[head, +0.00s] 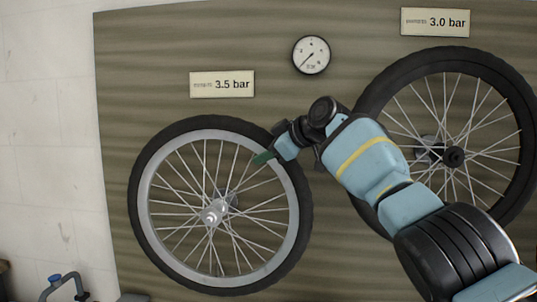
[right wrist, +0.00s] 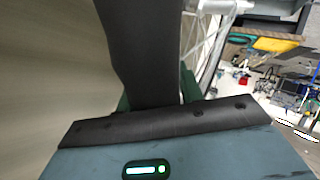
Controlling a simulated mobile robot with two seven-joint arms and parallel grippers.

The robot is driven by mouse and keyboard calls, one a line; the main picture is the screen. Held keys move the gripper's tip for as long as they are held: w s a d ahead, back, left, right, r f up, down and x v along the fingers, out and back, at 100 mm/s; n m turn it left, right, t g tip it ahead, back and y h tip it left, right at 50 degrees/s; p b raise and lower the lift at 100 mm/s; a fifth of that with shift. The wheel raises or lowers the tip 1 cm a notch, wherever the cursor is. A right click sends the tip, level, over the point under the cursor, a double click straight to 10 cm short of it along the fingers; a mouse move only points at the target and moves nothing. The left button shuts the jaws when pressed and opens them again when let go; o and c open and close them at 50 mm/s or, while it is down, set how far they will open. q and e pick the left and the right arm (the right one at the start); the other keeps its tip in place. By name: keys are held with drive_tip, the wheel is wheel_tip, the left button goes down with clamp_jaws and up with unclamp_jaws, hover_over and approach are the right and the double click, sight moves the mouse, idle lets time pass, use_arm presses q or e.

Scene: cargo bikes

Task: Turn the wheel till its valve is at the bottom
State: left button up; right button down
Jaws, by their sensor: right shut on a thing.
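Two spoked wheels are mounted on a brown wood-grained board. The left wheel (head: 147,200) has a black tyre and a silver rim; the right wheel (head: 528,140) has a black tyre and dark rim. My right gripper (head: 265,157) is at the upper right of the left wheel. In the right wrist view, the black tyre (right wrist: 142,45) runs between its green fingers (right wrist: 157,98), which are shut on it. I cannot make out the valve on either wheel; my right arm covers part of the right wheel. My left gripper is not in view.
A sign reading 3.5 bar (head: 222,84) is above the left wheel, and one reading 3.0 bar (head: 435,22) above the right wheel. A round gauge (head: 311,55) is between them. A grey handle with a blue part (head: 62,284) stands at the lower left.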

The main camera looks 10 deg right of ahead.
drive_tip(key=shift+r, duration=0.2)
drive_tip(key=c, duration=0.9)
unclamp_jaws()
drive_tip(key=shift+f, duration=0.15)
drive_tip(key=shift+v, duration=0.85)
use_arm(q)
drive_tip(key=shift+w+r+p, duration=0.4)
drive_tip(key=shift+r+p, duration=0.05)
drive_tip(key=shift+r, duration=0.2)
use_arm(e)
drive_tip(key=shift+v, duration=3.05)
drive_tip(key=shift+a, duration=0.1)
